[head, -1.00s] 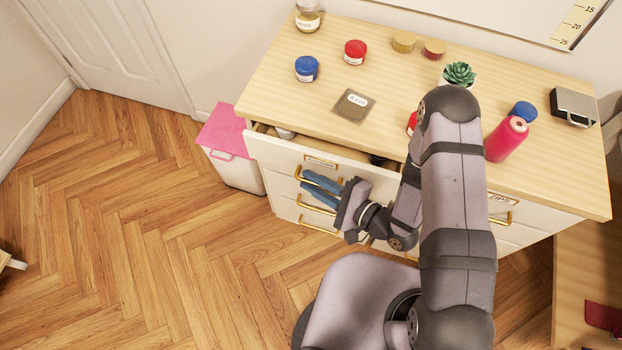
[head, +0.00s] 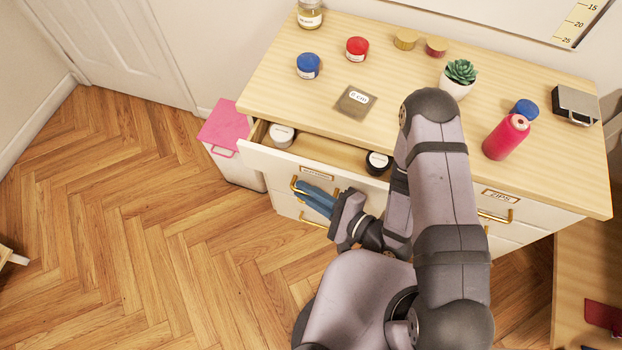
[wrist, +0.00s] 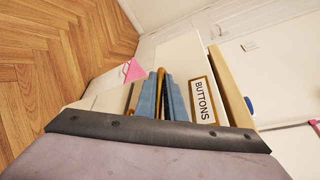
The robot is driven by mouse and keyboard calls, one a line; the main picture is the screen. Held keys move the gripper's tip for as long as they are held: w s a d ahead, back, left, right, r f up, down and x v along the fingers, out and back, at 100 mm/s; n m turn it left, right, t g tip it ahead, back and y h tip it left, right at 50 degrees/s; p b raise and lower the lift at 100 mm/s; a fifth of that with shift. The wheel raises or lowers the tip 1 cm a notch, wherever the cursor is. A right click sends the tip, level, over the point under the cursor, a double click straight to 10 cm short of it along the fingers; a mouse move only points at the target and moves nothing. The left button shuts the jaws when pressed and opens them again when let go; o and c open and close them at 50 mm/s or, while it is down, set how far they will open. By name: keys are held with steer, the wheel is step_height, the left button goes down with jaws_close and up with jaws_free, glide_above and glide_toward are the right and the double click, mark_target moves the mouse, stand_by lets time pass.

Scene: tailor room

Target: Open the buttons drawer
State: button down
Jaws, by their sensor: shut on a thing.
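The buttons drawer (head: 274,163) is the top left drawer of the dresser and stands partly pulled out in the head view. My gripper (head: 315,197), with blue fingers, is shut on the drawer's brass handle (head: 296,184). In the wrist view the handle (wrist: 161,92) shows between the two fingers. My arm hides the drawer's right end in the head view.
The dresser top (head: 400,105) carries jars, a small plant (head: 459,77), a pink bottle (head: 507,137) and a black-and-silver box (head: 573,106). A pink-lidded bin (head: 222,125) stands left of the drawer. The wooden floor (head: 130,200) in front is clear.

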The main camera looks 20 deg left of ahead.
steer(key=shift+s, duration=0.15)
steer(key=c, duration=2.2)
jaws_free()
steer(key=shift+o, duration=0.2)
steer(key=shift+d, duration=0.15)
steer(key=p+v, duration=0.1)
steer(key=v, duration=0.6)
steer(key=shift+s, duration=0.1)
